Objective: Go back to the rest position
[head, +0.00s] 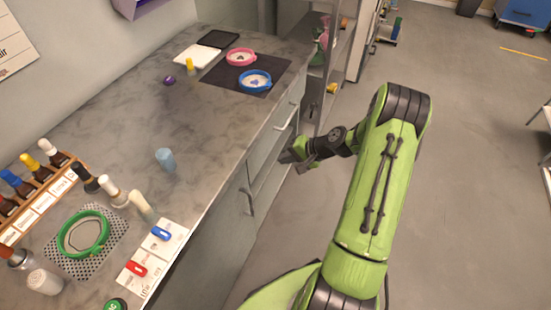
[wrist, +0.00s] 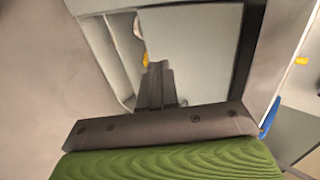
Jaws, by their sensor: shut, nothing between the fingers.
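My gripper (head: 290,158) is in front of the counter's drawer fronts, just off the counter's edge and below the top. Its fingers are together with nothing between them. In the wrist view the closed fingers (wrist: 155,85) point at pale cabinet panels. My green arm reaches in from the lower right of the head view, over the open floor.
The counter (head: 215,130) bears a pink ring dish (head: 240,57), a blue ring dish (head: 254,81), a blue cup (head: 165,159), a green ring (head: 83,233) and a bottle rack (head: 32,200). Drawer handles (head: 248,201) stick out near my gripper. Floor (head: 450,200) at right is clear.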

